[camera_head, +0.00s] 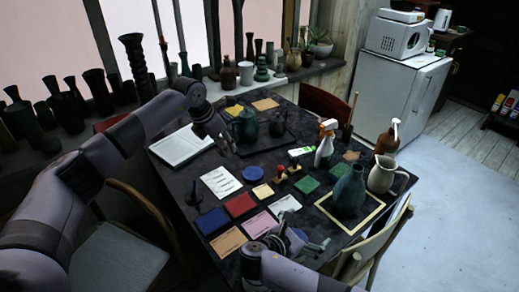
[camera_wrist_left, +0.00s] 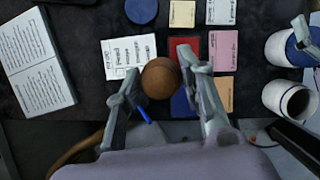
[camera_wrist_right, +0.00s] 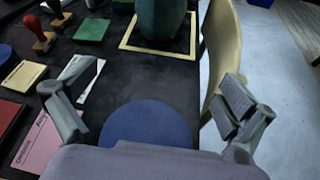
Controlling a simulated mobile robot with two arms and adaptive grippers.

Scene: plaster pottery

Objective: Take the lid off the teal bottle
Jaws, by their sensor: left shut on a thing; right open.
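The teal bottle (camera_head: 348,192) stands upright inside a tan square frame at the right front of the table. Its lower body shows in the right wrist view (camera_wrist_right: 160,18); its top is cut off there. My left gripper (camera_head: 222,140) is over the left part of the table, away from the bottle. In the left wrist view its fingers are shut on a brown rounded thing (camera_wrist_left: 160,78); I cannot tell for sure that it is the bottle's lid. My right gripper (camera_head: 312,246) is open and empty, above a blue disc (camera_wrist_right: 148,124) in front of the bottle.
A cream jug (camera_head: 386,178), a brown spray bottle (camera_head: 388,138) and a white spray bottle (camera_head: 325,142) stand near the teal bottle. A dark tray (camera_head: 265,142) holds dark pots. Coloured tiles and cards cover the table's front left. A chair (camera_wrist_right: 222,50) stands at the right edge.

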